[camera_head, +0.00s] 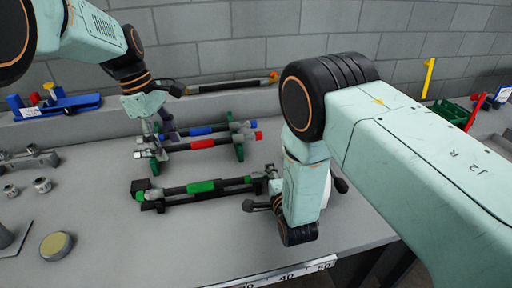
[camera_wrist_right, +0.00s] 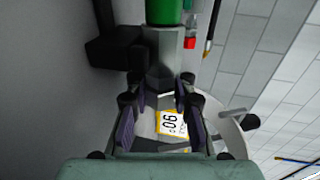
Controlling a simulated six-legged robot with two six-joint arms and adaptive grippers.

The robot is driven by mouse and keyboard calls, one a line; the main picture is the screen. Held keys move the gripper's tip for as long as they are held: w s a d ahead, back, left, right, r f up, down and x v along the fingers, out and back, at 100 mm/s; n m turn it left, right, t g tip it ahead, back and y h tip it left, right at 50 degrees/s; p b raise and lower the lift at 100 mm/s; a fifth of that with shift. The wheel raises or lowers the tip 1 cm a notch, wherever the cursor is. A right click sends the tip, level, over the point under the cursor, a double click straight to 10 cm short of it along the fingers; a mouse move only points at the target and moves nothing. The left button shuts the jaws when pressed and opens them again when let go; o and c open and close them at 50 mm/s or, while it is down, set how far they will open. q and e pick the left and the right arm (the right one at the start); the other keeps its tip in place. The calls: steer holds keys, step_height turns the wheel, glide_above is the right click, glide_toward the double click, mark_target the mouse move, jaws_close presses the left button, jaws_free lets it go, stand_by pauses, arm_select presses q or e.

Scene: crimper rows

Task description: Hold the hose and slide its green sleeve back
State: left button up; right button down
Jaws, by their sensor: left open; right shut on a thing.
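The black hose with the green sleeve (camera_head: 201,187) lies across low dark holders on the bench in the head view. Green bands show near both its ends. My right gripper (camera_head: 268,190) is at the hose's right end, partly hidden by its own arm. In the right wrist view my right gripper (camera_wrist_right: 157,115) is shut on the hose's grey end fitting (camera_wrist_right: 165,48), just beyond a green part (camera_wrist_right: 165,12). My left gripper (camera_head: 160,130) is open and empty, above and behind the hose's left part, by the rack of other hoses.
Behind, hoses with a blue sleeve (camera_head: 201,131) and a red sleeve (camera_head: 202,143) lie in a rack. Another hose (camera_head: 232,86) lies on the back ledge. A round tin (camera_head: 56,245) and metal fittings (camera_head: 42,185) stand at left.

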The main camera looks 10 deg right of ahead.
steer(key=shift+s+f, duration=0.25)
steer(key=shift+f, duration=0.05)
steer(key=c, duration=1.7)
jaws_free()
steer(key=o, duration=0.5)
steer(key=shift+r, duration=0.25)
steer(key=shift+o, duration=0.6)
steer(key=shift+w, duration=0.1)
